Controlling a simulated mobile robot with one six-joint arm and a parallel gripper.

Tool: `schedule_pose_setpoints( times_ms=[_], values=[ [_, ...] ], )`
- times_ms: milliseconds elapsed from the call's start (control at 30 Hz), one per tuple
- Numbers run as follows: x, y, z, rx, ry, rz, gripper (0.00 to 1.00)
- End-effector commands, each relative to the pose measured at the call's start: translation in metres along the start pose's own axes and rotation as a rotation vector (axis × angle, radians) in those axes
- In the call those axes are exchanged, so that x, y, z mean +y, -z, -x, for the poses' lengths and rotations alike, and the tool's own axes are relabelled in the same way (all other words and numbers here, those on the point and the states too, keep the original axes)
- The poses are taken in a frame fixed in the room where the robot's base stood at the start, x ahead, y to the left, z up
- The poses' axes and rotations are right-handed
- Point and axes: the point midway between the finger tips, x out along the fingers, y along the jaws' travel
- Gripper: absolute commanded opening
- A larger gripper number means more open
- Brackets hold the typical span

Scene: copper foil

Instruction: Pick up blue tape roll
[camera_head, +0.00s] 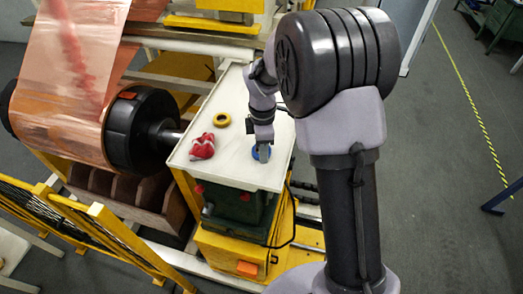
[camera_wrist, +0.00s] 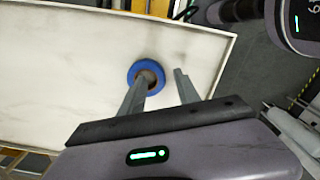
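The blue tape roll (camera_wrist: 134,72) lies flat on the white tabletop (camera_wrist: 60,75) in the wrist view, near the table's right part. In the head view the blue tape roll (camera_head: 267,154) is partly hidden by my gripper (camera_head: 262,155). In the wrist view my gripper (camera_wrist: 165,80) is open, with a gap between its two fingers. The left finger overlaps the roll's centre hole in the picture, and the right finger is to the right of the roll. I cannot tell whether either finger touches it.
A yellow tape roll (camera_head: 222,120) and a red and white crumpled item (camera_head: 203,147) lie on the same tabletop, left of my gripper. A large copper foil roll (camera_head: 65,95) on a black core stands left of the table. The front of the tabletop is bare.

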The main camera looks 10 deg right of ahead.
Motion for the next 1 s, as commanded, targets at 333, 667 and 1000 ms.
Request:
schedule_pose_setpoints(
  times_ms=[333, 667, 1000],
  values=[
    [0.0002, 0.0, -0.0161, 0.001, -0.002, 0.0, 0.37],
    [0.0001, -0.0001, -0.0159, 0.0, -0.001, 0.0, 0.0],
    [0.0003, -0.0001, -0.0082, 0.0, -0.002, -0.001, 0.0]
  ],
)
